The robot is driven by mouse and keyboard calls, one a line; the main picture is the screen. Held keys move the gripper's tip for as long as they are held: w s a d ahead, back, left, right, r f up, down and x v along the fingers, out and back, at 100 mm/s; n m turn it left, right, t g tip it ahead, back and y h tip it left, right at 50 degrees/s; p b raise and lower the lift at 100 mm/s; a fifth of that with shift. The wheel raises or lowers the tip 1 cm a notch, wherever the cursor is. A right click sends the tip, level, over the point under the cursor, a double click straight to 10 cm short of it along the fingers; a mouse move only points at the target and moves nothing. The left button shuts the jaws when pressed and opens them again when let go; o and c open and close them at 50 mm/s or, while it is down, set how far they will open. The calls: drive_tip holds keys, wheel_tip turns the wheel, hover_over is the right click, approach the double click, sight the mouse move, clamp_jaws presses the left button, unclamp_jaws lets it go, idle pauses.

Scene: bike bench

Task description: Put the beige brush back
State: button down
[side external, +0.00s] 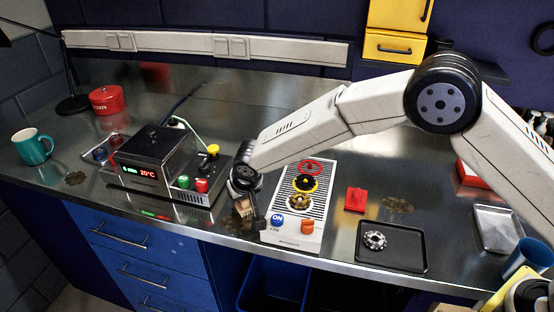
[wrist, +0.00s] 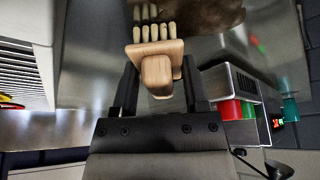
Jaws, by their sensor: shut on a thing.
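The beige brush (wrist: 156,68) is between the two dark fingers of my gripper (wrist: 159,82) in the wrist view. Its block is wooden-looking, and its pale bristle tufts point toward the top of the picture. In the side external view, my gripper (side external: 249,198) points down near the bench's front edge, between the black device and the white panel. The brush (side external: 242,208) shows there only in part, low at the fingers. I cannot tell whether it touches the bench.
The black device (side external: 158,160) with coloured buttons stands left of my gripper. The white panel (side external: 296,228) with dials and buttons is close on the right. Farther right are a red block (side external: 355,199) and a dark tray (side external: 405,262) holding a metal gear (side external: 375,240). A teal mug (side external: 32,147) stands far left.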

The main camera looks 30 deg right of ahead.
drive_tip(key=shift+f, duration=0.1)
drive_tip(key=shift+c, duration=0.5)
unclamp_jaws()
drive_tip(key=v, duration=1.2)
drive_tip(key=shift+d, duration=0.1)
